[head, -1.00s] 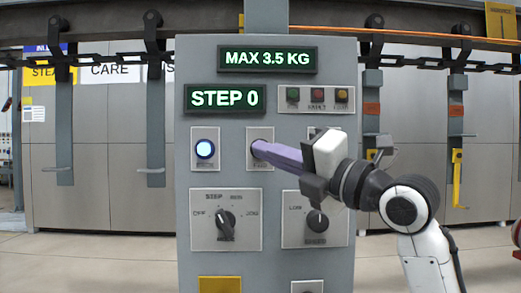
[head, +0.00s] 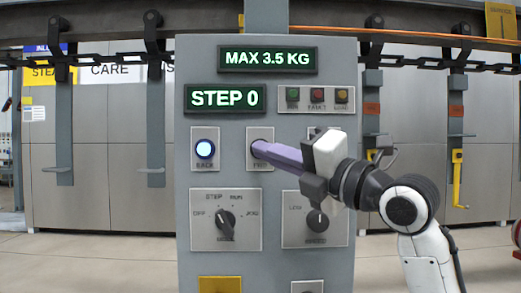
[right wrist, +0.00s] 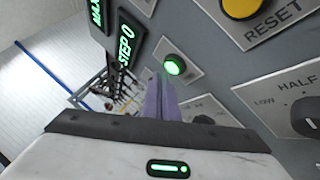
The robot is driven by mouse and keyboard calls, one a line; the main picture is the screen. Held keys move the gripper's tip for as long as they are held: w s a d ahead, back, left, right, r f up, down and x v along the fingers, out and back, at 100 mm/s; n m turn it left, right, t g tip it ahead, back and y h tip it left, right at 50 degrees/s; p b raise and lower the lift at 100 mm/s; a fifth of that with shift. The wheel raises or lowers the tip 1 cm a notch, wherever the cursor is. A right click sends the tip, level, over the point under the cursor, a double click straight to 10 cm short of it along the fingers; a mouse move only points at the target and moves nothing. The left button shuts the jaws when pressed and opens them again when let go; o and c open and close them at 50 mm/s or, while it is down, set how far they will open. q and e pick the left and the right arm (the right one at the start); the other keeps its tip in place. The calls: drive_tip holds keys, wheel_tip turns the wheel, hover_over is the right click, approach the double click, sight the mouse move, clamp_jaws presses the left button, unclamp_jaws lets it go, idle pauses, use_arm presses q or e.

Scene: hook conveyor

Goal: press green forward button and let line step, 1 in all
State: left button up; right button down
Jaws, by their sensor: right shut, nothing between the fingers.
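The grey control panel (head: 270,265) stands upright in front of me. My right gripper (head: 257,149) is shut and empty, its purple fingers reaching in from the right to the FWD plate (head: 260,134). In the head view the fingertips cover the button on that plate. In the right wrist view the green button (right wrist: 175,66) is lit, and the shut fingertips (right wrist: 160,80) are very close to it. I cannot tell whether they touch. The step display (head: 224,98) reads STEP 0. My left gripper is not in view.
A lit blue-white BACK button (head: 205,149) is left of FWD. The mode knob (head: 226,219) and speed knob (head: 317,220) sit below. A yellow RESET button (right wrist: 240,5) shows in the right wrist view. Hangers such as the left one (head: 155,120) hang from the overhead line.

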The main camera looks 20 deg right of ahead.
drive_tip(key=shift+w, duration=0.1)
drive_tip(key=shift+w+d, duration=0.15)
drive_tip(key=shift+w, duration=0.15)
